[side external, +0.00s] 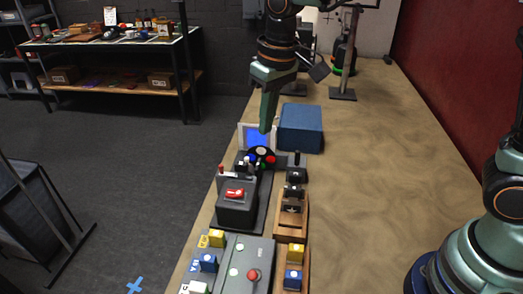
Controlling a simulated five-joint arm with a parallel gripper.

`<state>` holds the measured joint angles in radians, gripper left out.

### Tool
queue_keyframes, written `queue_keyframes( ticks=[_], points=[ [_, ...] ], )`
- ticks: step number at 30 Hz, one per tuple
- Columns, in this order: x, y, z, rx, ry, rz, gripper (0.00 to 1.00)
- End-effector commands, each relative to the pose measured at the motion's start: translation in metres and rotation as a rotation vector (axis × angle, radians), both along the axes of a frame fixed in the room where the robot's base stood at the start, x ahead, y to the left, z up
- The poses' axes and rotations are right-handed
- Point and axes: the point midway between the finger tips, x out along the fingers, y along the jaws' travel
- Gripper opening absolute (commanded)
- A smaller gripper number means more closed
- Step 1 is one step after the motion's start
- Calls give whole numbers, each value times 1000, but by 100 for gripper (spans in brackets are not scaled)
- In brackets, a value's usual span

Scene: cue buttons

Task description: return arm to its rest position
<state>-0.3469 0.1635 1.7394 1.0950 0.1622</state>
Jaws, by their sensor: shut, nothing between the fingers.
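My gripper (268,112) hangs from my arm at the top middle of the side external view, pointing down. Its fingers are shut, with nothing between them. The tip is above the far end of the row of devices, near a small blue screen (257,136) and a round dark pad with coloured buttons (262,155). From this angle I cannot tell how far above them it is.
A blue box (301,128) stands right of the screen. A dark box with a red switch (236,205), a grey button panel (244,268) and wooden blocks (291,214) line the left side of the table (385,165). The table's middle is clear. Another arm stands at right.

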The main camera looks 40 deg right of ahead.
Motion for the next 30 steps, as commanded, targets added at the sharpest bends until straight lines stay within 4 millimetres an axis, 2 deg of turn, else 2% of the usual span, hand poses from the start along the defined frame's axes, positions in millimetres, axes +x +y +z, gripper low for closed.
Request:
queue_keyframes(
  ticks=[1, 6, 15, 21, 30],
  points=[
    [-7, -15, 10, 8, -28, -17, 0],
    [-33, -58, 29, 23, -111, -63, 0],
    [-87, -118, 35, 25, -260, -142, 0],
    [-112, -140, 28, 15, -329, -179, 0],
    [-120, -147, 23, 9, -351, -189, 0]
  ],
)
